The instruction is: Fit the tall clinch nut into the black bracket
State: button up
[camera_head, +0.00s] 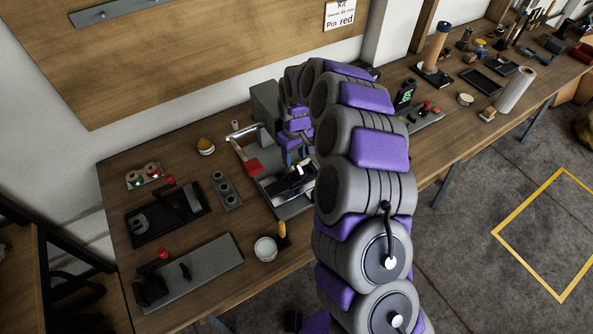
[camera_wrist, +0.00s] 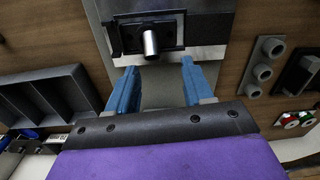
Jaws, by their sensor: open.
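A silver cylinder (camera_wrist: 150,43), which looks like the tall clinch nut, shows at the black bracket (camera_wrist: 126,38) in the wrist view. The nut sticks out from the bracket toward the camera; I cannot tell whether it is fully seated. The bracket rests on a grey fixture. My gripper (camera_wrist: 158,67) has its two blue fingers spread apart with nothing between them, and the nut stands just beyond the tips. In the head view my gripper (camera_head: 291,158) is over the fixture (camera_head: 292,211), and the arm partly hides the bracket area.
A red lever (camera_head: 253,166) stands on the fixture's left side. More tools lie at the far right.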

aim_at(296, 165)
jog(key=f, duration=0.2)
jog(key=d+f+b, duration=0.1)
jog(key=f, duration=0.1)
jog(key=shift+w+d+f, duration=0.1)
jog(key=shift+w+f, duration=0.05)
jog(key=shift+a, duration=0.3)
jog(key=shift+c, duration=1.4)
jog(key=shift+d, duration=0.25)
grip_shut()
